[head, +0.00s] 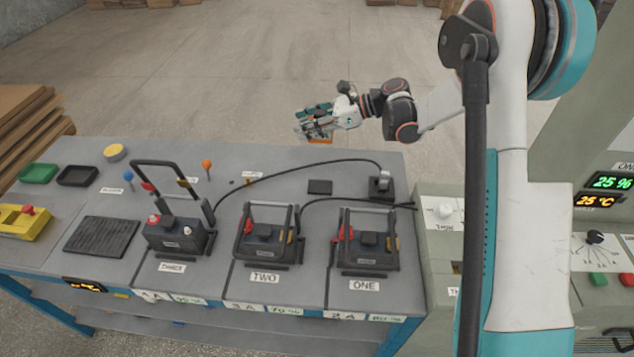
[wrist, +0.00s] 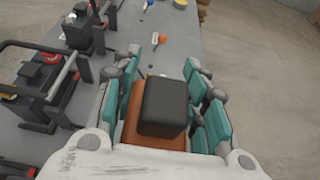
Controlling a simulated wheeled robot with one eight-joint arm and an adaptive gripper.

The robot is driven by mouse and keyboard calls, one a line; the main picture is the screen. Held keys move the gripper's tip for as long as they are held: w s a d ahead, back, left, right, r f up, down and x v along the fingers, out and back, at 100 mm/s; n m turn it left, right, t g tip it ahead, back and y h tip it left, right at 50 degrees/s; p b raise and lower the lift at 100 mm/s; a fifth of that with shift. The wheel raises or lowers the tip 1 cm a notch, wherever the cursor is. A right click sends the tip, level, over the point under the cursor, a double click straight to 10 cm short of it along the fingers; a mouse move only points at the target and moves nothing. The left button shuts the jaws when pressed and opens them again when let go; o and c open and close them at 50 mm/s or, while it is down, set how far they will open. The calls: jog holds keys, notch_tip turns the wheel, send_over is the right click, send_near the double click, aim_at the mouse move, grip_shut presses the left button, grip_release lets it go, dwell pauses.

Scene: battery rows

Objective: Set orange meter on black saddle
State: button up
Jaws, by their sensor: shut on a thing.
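The orange meter (wrist: 131,122) is between the fingers of my gripper (wrist: 165,110), with a dark block-shaped part on top. In the head view its orange edge (head: 320,139) shows under my gripper (head: 318,122), held over or just beyond the bench's far edge. The fingers hide most of it there. A black, shallow, tray-like piece (head: 77,176) lies at the bench's left, beside a similar green one (head: 38,174). A flat dark square (head: 319,187) lies nearer the middle. I cannot tell for certain which is the black saddle.
A ribbed black mat (head: 101,236) and yellow device (head: 25,222) lie left. A grey cabinet (head: 440,235) adjoins right.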

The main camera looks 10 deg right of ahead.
notch_tip(320, 180, down, 19)
jog(key=b, duration=0.5)
jog(key=shift+f, duration=0.2)
jog(key=shift+f, duration=0.1)
jog(key=o, duration=1.2)
